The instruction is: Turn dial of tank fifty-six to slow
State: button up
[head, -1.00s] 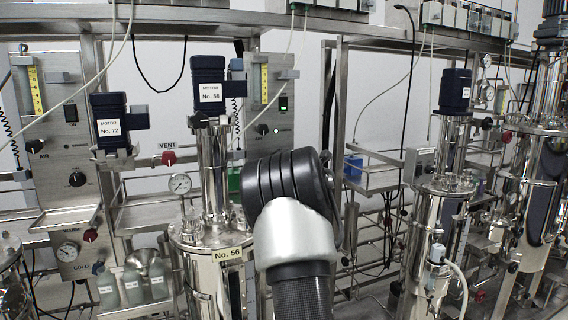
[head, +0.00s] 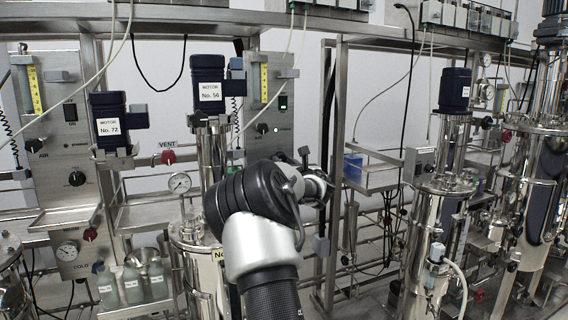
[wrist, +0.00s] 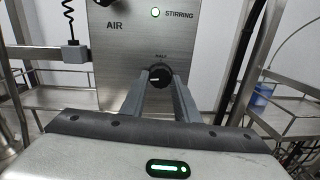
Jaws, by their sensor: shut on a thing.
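Tank fifty-six (head: 206,262) is the steel vessel left of my arm in the head view, under the motor labelled No. 56 (head: 209,92). Its stirring panel (head: 256,75) rises behind it; the lower part is hidden by my arm. In the wrist view the black round dial (wrist: 160,73) sits on the steel panel (wrist: 190,40), below a lit green STIRRING lamp. The word above the dial seems to read HALF. A small pale mark shows on the dial's left side. My gripper (wrist: 157,80) is shut on the dial, one finger on each side. Its fingertips are hidden in the head view.
Motor No. 72 (head: 115,125) and a red vent knob (head: 168,157) stand to the left. A steel shelf with a blue container (head: 353,165) is right of the panel. Another tank (head: 428,235) stands farther right. Hoses and cables hang overhead.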

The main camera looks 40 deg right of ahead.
jog(key=shift+d+f+n, duration=0.1)
jog(key=shift+n, duration=2.2)
jog(key=o, duration=1)
jog(key=shift+o, duration=0.2)
jog(key=shift+s, duration=0.15)
jog(key=p+v, duration=0.1)
jog(key=v, duration=1.6)
jog(key=shift+f, duration=0.25)
jog(key=shift+s, duration=0.1)
